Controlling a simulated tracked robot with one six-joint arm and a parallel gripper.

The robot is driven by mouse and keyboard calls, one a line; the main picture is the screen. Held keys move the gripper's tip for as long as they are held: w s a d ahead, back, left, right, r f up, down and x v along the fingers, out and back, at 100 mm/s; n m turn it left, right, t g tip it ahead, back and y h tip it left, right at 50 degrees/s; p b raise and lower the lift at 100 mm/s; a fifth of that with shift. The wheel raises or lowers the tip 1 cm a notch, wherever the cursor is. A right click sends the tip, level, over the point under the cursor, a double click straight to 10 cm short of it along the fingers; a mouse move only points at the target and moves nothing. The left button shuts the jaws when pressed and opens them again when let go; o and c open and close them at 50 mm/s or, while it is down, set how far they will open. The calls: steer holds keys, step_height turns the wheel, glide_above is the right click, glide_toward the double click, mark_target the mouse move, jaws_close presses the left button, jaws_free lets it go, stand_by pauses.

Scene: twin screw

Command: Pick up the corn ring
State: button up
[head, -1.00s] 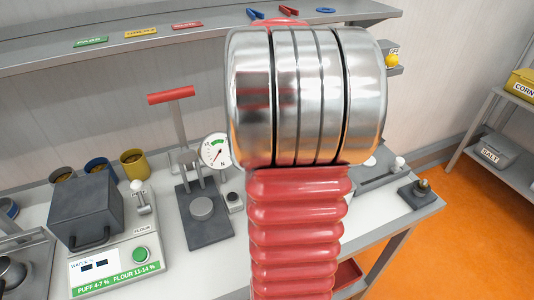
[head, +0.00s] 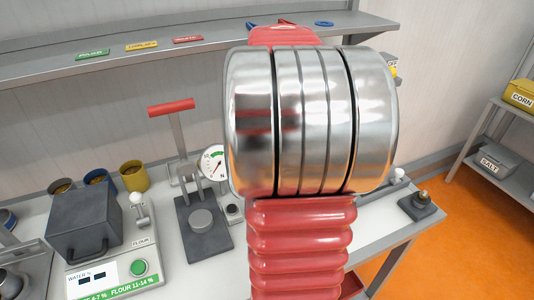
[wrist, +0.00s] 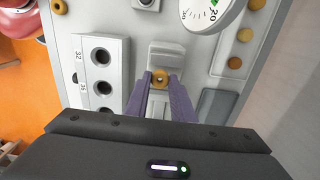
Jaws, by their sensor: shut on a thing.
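In the wrist view, the corn ring (wrist: 160,78) is a small golden-yellow ring with a dark hole. It sits between the tips of my gripper (wrist: 160,80), whose two purple fingers are shut on it. A pale grey block (wrist: 166,55) lies just beyond and beneath the fingertips. I cannot tell whether the ring touches it or is lifted clear. In the head view, my own red and silver arm covers the middle of the bench and hides the gripper and ring.
A white block with numbered holes (wrist: 100,82) stands left of the fingers. A round dial (wrist: 212,12) and several yellow-brown pieces (wrist: 240,45) are to the right. In the head view, a press with a red handle (head: 171,107) and a grey box (head: 85,228) stand on the bench.

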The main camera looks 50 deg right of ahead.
steer(key=s+a, duration=0.2)
steer(key=s, duration=0.3)
steer(key=s+a, duration=0.2)
steer(key=s, duration=0.3)
steer(key=s+a, duration=0.3)
steer(key=s, duration=0.2)
steer(key=shift+s+a, duration=0.1)
steer(key=shift+s, duration=0.25)
